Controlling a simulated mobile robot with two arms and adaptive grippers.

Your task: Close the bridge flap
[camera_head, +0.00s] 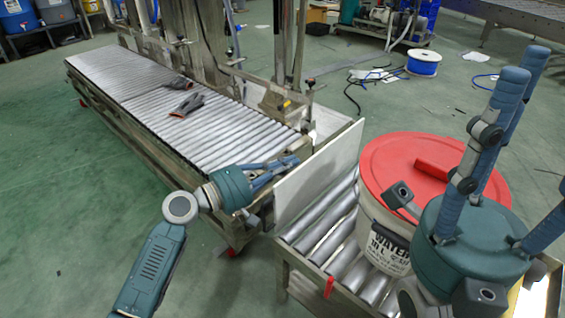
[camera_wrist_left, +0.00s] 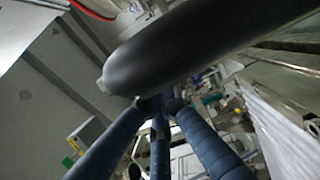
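The bridge flap appears to be the pale flat panel (camera_head: 316,178) standing steeply tilted between the long roller conveyor (camera_head: 150,95) and the short roller section (camera_head: 335,232). My left gripper (camera_head: 294,160) is at the left side of the panel, its blue fingers pointing toward it. The fingers draw together at the tips with nothing seen between them; contact with the panel is unclear. In the left wrist view the fingers (camera_wrist_left: 158,108) also converge, below a dark rounded bar (camera_wrist_left: 200,40) that I cannot identify. My right gripper (camera_head: 500,150) is open and empty, fingers pointing up, at the right.
A white bucket (camera_head: 385,242) with a red lid (camera_head: 398,160) stands on the short roller section, beside the panel and partly behind my right gripper. Two dark grey tool-like objects (camera_head: 187,104) lie on the long conveyor. A blue cable spool (camera_head: 424,62) stands on the green floor behind.

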